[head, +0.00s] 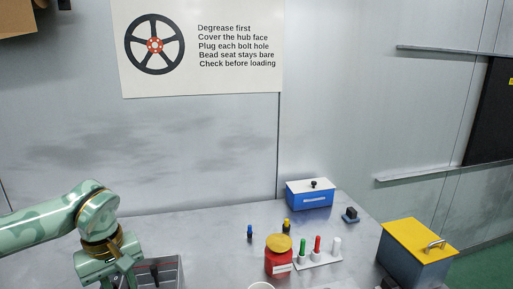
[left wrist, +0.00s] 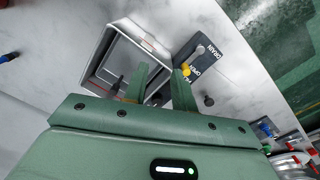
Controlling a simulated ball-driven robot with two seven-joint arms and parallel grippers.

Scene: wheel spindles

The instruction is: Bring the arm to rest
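My left arm comes in from the left in the head view, bent down, with its gripper low at the bottom left, partly cut off by the picture edge. In the left wrist view my left gripper (left wrist: 160,76) has its two green fingers apart, with nothing seen between them. It is over or beside a grey open bin (left wrist: 100,62), whose rim also shows in the head view (head: 179,270); its exact height cannot be told. My right arm and gripper are in neither view.
On the table stand a red jar (head: 278,261), a rack (head: 318,260) of coloured pegs, a blue box (head: 310,196) and a yellow-lidded box (head: 418,246). A small blue plug (head: 250,233) and a yellow one (head: 287,227) stand nearby. A dark DRAIN/OPEN panel (left wrist: 204,55) lies beside the bin.

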